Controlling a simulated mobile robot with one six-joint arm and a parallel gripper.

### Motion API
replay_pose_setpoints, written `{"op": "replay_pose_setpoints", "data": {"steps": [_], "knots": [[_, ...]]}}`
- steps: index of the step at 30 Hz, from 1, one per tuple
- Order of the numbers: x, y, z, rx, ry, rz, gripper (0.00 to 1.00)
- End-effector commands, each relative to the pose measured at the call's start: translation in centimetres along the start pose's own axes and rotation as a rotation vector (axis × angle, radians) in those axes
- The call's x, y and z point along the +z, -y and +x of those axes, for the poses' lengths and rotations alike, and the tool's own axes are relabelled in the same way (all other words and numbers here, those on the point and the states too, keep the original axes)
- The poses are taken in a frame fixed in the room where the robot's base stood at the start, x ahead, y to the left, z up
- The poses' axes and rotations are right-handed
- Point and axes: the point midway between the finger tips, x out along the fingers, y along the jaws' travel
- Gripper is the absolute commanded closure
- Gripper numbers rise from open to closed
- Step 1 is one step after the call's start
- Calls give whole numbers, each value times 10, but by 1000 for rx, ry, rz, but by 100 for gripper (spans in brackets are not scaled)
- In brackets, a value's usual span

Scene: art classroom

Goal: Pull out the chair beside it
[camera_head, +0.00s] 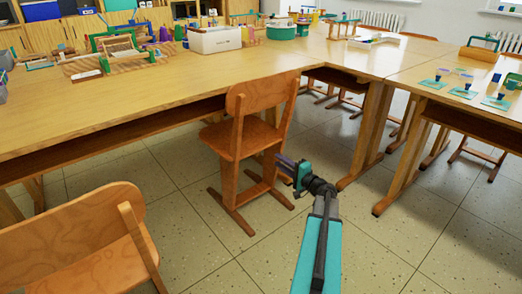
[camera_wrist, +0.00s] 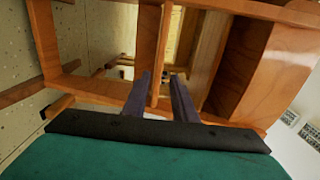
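A wooden chair (camera_head: 257,110) stands at the long wooden table, its seat partly under the edge and its backrest towards me. My gripper (camera_head: 281,162) is low at the right side of this chair, below seat height. In the wrist view the chair's wooden frame (camera_wrist: 45,45) fills the upper part. A narrow wooden bar of it runs between the two dark fingers of my gripper (camera_wrist: 161,85). The fingers look parted, with a small gap beside the bar. Whether either finger touches the bar is unclear.
Another wooden chair (camera_head: 75,240) is at the near left. The long table (camera_head: 150,95) holds a white box (camera_head: 215,40) and loom-like frames. A second table (camera_head: 425,75) is at the right, with art items. Tiled floor (camera_head: 350,225) is clear in front of the chair.

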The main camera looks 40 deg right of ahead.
Motion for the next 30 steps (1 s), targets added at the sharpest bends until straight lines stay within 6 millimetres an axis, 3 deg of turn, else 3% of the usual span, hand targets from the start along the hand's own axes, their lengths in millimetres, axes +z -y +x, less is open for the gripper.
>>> {"op": "replay_pose_setpoints", "data": {"steps": [21, 30], "knots": [[-2, -2, 118, -1, 1, -1, 75], [-1, -1, 150, 0, -1, 0, 75]]}}
